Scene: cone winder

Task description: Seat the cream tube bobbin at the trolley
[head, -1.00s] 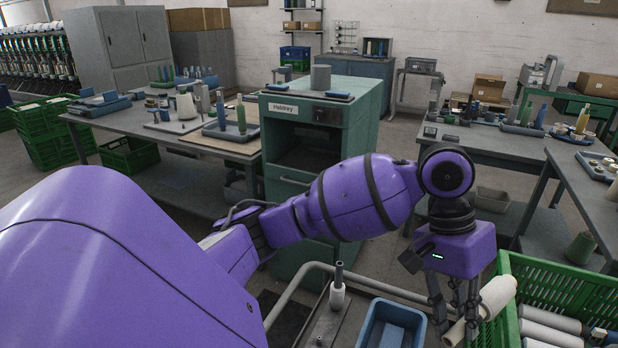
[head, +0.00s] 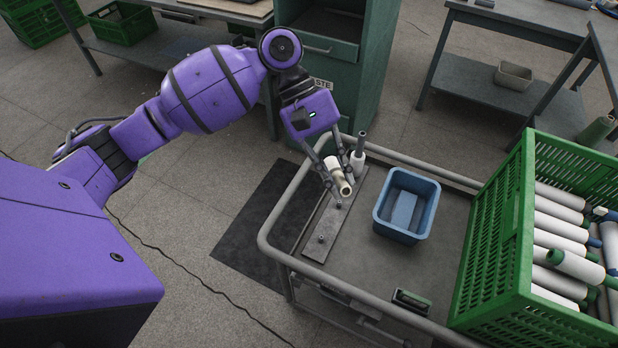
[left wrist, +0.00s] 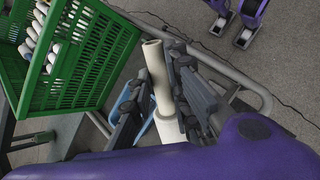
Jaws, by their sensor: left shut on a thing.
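My left gripper (head: 337,172) is shut on the cream tube bobbin (head: 338,176) and holds it tilted, above the metal peg plate on the trolley. The bobbin's open end faces the head camera. In the left wrist view the bobbin (left wrist: 157,75) runs between the dark fingers (left wrist: 155,105). The peg plate (head: 318,247) has short pegs near and below the bobbin. The trolley (head: 385,262) has a grey rail. My right gripper is not in view.
A blue tray (head: 377,218) stands right of the peg plate. A green crate (head: 495,235) full of white bobbins stands at the trolley's right. A small green-fronted device (head: 411,301) is near the front edge. A green cabinet (head: 345,85) stands behind. The trolley deck before the tray is bare.

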